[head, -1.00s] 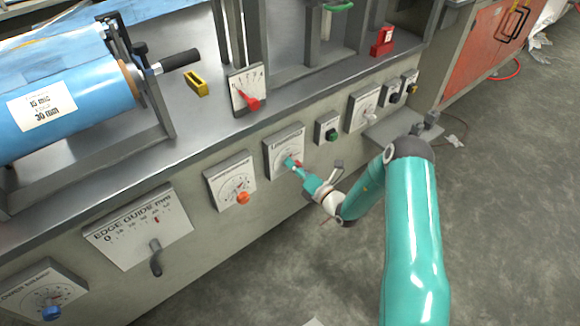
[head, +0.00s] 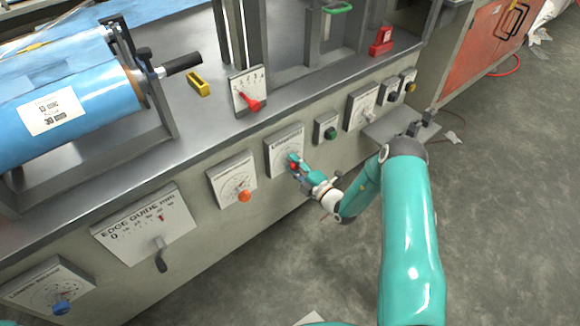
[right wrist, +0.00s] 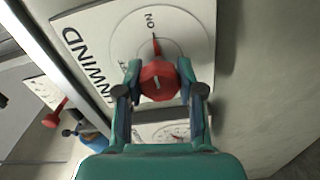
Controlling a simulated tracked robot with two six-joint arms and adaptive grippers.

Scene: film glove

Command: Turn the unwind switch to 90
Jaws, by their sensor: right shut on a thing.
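The unwind switch is a red faceted knob (right wrist: 158,82) on a white plate (right wrist: 85,20) lettered UNWIND. In the right wrist view a thin red pointer reaches from the knob toward a short printed mark near the top of its ring. My right gripper (right wrist: 160,90) is shut on the knob, with one finger on each side. In the head view the plate (head: 284,143) is on the machine's front, and my right gripper (head: 299,165) covers part of it. The angle figures are too small or hidden to read. My left gripper is not in view.
A red-handled lever (head: 251,103) stands above on the metal ledge. The floor in front is clear.

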